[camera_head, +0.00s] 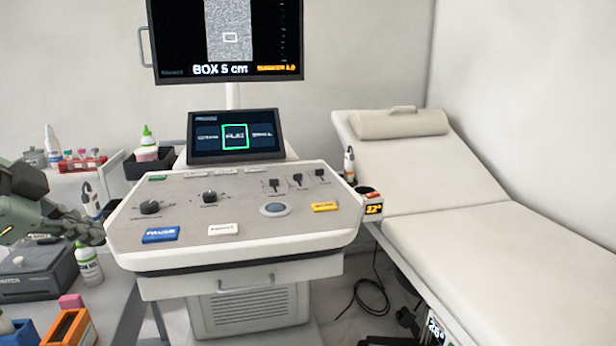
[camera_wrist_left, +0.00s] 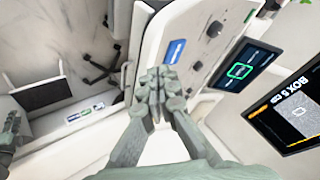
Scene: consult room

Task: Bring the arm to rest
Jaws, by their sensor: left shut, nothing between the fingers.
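My left gripper (camera_head: 88,232) comes in from the left edge in the head view, beside the left end of the ultrasound console (camera_head: 245,246). In the left wrist view my left gripper (camera_wrist_left: 158,92) is shut and empty, with the console panel (camera_wrist_left: 200,45) beyond its fingers. I cannot tell from these views whether it touches the console's edge.
A bottle (camera_head: 88,264) and a grey box (camera_head: 36,272) stand on the side table near my left arm. The exam bed (camera_head: 470,250) fills the right. A monitor (camera_head: 228,40) and a touchscreen (camera_head: 235,136) rise behind the panel. A cable (camera_head: 366,298) lies on the floor.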

